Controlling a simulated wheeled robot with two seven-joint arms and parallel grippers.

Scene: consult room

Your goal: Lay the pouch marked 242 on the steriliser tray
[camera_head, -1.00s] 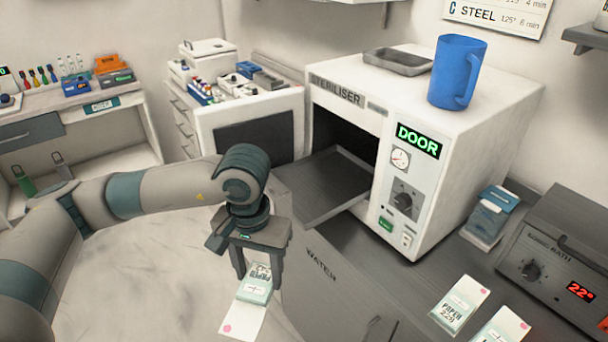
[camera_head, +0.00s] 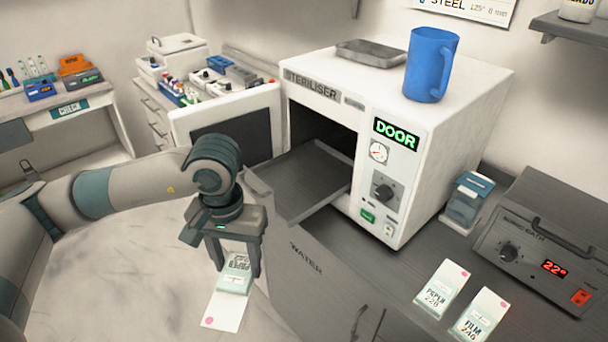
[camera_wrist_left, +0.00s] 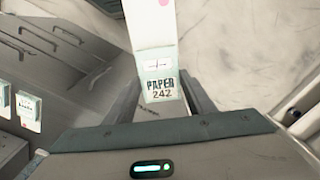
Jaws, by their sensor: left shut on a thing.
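The pouch marked PAPER 242 (camera_wrist_left: 160,85) is a white packet with a green label and a pink dot. My left gripper (camera_head: 232,272) is shut on it, and the pouch (camera_head: 227,305) hangs down over the floor, in front of the dark counter. The steriliser tray (camera_head: 312,185) is a flat dark tray that sticks out of the open steriliser (camera_head: 420,130). It is bare, and lies to the right of and beyond my left gripper. My right gripper is not in view.
Two other pouches, PAPER 226 (camera_head: 443,288) and FILM 246 (camera_head: 481,315), lie on the counter near the heated bath (camera_head: 540,250). A blue jug (camera_head: 430,65) and a shallow metal tray (camera_head: 371,52) stand on the steriliser. A pouch box (camera_head: 467,203) stands right of it.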

